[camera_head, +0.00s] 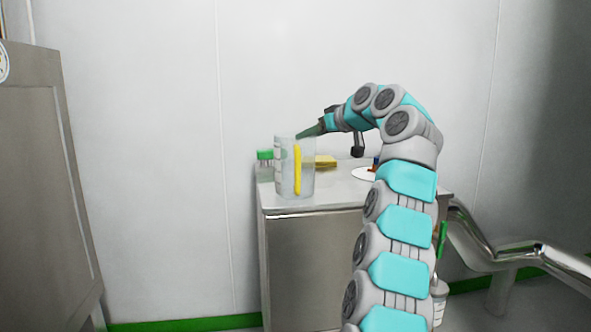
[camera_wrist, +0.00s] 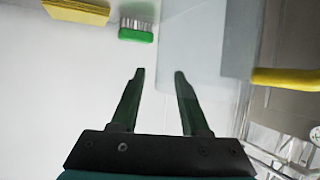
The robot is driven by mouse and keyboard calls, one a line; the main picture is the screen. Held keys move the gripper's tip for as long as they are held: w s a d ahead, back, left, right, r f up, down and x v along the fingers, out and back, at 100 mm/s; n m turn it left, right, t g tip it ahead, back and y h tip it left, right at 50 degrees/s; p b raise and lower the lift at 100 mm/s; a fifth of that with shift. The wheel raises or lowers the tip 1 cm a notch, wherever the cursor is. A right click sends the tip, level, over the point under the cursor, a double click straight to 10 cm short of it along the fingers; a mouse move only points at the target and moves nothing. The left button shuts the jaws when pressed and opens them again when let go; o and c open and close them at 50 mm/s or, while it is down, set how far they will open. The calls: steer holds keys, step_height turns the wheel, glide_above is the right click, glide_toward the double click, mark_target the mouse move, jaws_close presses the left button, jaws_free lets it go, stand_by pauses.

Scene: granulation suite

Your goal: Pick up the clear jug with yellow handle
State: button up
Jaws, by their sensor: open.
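The clear jug (camera_head: 285,178) with its yellow handle (camera_head: 297,170) stands upright near the left front of the steel cabinet top. In the wrist view the jug (camera_wrist: 205,40) fills the upper right, and its yellow handle (camera_wrist: 285,78) lies at the right edge. My gripper (camera_head: 300,135) is at the jug's upper rim in the head view. In the wrist view my gripper (camera_wrist: 159,73) is open, with nothing held between its two dark fingers. The right finger overlaps the jug's edge in the picture; I cannot tell whether it touches.
A yellow stack (camera_head: 326,162) lies behind the jug. A white plate (camera_head: 364,174) is at the right. Steel pipes (camera_head: 500,250) run beside the cabinet (camera_head: 310,265).

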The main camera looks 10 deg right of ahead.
jaws_close()
stand_by(1.4)
